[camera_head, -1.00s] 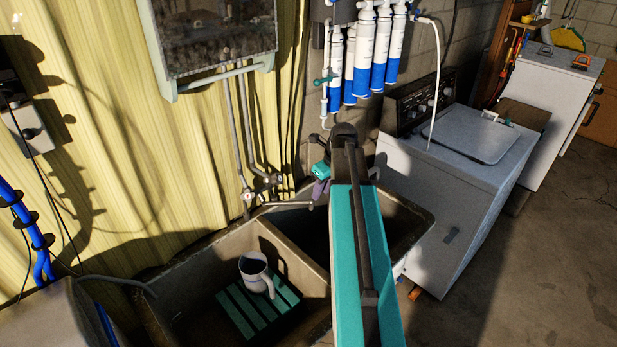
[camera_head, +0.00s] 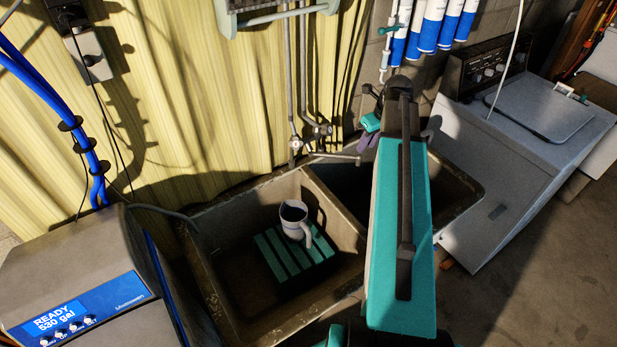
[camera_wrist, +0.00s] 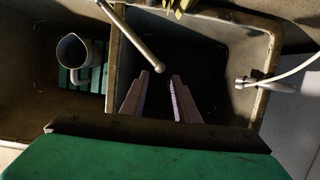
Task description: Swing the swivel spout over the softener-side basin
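The swivel spout (camera_head: 335,156) is a thin metal tube from the wall taps (camera_head: 310,142). It points right, its free end over the right basin (camera_head: 455,185). In the wrist view the spout (camera_wrist: 135,38) slants across the divider, its end close to my fingertips. The softener-side basin (camera_head: 218,255) is the left one, beside the grey softener (camera_head: 85,270) with a blue display. My gripper (camera_wrist: 160,76) is open, its two purple fingers apart with nothing visibly between them. In the head view my gripper (camera_head: 368,142) is by the spout's end; contact cannot be told.
A grey mug (camera_head: 293,222) stands on a green slatted rack (camera_head: 275,258) in the left basin. A divider (camera_head: 335,212) separates the basins. A white washer (camera_head: 520,150) stands right of the sink. A white hose (camera_wrist: 295,70) meets the right basin's rim.

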